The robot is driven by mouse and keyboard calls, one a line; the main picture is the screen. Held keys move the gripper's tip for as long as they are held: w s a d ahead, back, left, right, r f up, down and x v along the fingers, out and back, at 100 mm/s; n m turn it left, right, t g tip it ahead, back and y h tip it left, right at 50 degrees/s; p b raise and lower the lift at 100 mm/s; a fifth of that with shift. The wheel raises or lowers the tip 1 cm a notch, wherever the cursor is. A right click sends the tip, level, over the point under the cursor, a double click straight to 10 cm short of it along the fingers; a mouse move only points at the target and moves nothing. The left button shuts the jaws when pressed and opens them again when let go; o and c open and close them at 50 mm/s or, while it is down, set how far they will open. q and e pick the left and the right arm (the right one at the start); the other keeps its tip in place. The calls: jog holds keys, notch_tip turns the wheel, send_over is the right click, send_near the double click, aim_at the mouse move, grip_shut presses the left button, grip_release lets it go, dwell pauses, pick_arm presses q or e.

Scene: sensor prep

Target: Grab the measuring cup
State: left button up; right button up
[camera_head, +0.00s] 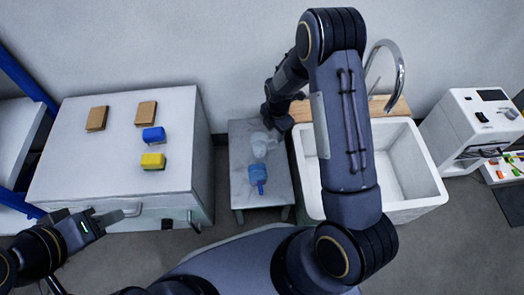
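A clear, bluish-tinted cup (262,141), which looks like the measuring cup, stands on a small grey table (241,205). A blue, partly clear vessel (257,174) is just in front of it; its exact kind is too small to tell. My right gripper (272,118) is at the back edge of the small table, right behind the clear cup; whether it touches the cup is unclear. Its fingers are dark and small, so its opening does not show. My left gripper (112,217) is at the lower left, in front of the white cabinet, away from the cup. Its finger gap is not clear.
The white cabinet (80,160) left of the small table carries two brown blocks (97,118), a blue box (153,134) and a yellow box (153,161). A white sink (413,205) with a faucet (399,70) stands right. A white machine (465,115) is further right.

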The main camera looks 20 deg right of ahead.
aim_at(276, 142)
jog(key=f+b, duration=0.1)
jog(key=f, duration=0.1)
jog(key=f+b, duration=0.1)
jog(key=f, duration=0.1)
jog(key=f+b, duration=0.1)
jog(key=f, duration=0.2)
jog(key=shift+s+d, duration=0.1)
jog(key=shift+d, duration=0.15)
jog(key=shift+c, duration=0.4)
grip_shut()
